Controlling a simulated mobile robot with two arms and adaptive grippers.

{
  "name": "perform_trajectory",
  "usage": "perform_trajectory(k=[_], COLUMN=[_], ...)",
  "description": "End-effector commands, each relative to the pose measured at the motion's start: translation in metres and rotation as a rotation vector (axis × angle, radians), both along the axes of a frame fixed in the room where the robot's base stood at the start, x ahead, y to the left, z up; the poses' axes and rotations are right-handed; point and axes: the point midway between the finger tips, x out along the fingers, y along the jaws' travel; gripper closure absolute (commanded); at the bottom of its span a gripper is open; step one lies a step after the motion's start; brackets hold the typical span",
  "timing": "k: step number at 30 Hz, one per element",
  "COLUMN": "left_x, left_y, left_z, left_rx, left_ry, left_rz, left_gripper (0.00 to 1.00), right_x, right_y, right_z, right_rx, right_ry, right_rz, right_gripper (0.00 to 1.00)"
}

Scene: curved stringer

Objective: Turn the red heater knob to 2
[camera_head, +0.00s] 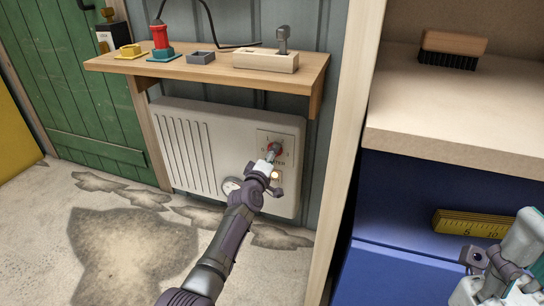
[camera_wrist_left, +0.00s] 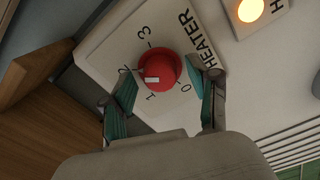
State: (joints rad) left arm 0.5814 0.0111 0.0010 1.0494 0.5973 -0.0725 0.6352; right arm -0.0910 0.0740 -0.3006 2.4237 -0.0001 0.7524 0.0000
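The red heater knob (camera_head: 274,147) sits on the heater's label plate and is partly hidden by my left gripper (camera_head: 271,160) in the head view. In the left wrist view the red knob (camera_wrist_left: 160,70) shows between the two fingertips of my left gripper (camera_wrist_left: 163,78). The fingers stand apart at the knob's two sides, and firm contact does not show. The knob's white mark (camera_wrist_left: 152,79) is at its lower left, near the 1 and 2 side of the dial. My right gripper (camera_head: 490,262) is at the lower right, partly cut off.
The white heater (camera_head: 190,150) hangs below a wooden shelf (camera_head: 210,72) holding several small items. A lit orange lamp (camera_wrist_left: 250,10) is beside the label. A blue cabinet (camera_head: 400,270) with a yellow ruler (camera_head: 470,223) and a brush (camera_head: 452,46) stands at the right.

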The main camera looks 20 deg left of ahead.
Motion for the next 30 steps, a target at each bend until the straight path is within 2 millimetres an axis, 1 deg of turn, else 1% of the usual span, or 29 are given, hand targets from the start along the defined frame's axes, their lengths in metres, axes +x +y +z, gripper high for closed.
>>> perform_trajectory(k=[9,11,14,17,24,27,30], left_x=[-0.001,-0.004,-0.014,-0.031,-0.081,-0.098,-0.111], left_y=[0.0,-0.001,-0.001,0.001,0.002,0.003,0.004], left_z=[0.0,0.0,-0.001,-0.001,-0.002,-0.001,-0.001], left_rx=[0.0,-0.001,-0.003,-0.002,-0.001,0.0,0.0], left_ry=[-0.001,-0.002,0.0,0.0,0.001,0.002,0.0], left_rz=[0.0,-0.002,-0.002,0.001,0.0,0.001,0.001], left_gripper=[0.37,0.37,0.37,0.37,0.37,0.37,0.37], right_x=[-0.001,-0.001,-0.001,0.0,0.0,0.0,0.0], right_y=[0.0,0.0,0.0,0.0,0.0,0.0,0.0], right_z=[-0.001,0.0,0.0,0.0,0.0,0.0,0.0], right_rx=[-0.004,-0.004,-0.002,-0.002,-0.002,-0.001,-0.001], right_ry=[0.001,0.001,0.0,0.0,-0.001,0.0,0.0], right_rz=[-0.001,-0.001,-0.001,-0.001,-0.001,0.0,0.0], right_gripper=[0.6,0.6,0.6,0.6,0.6,0.6,0.6])
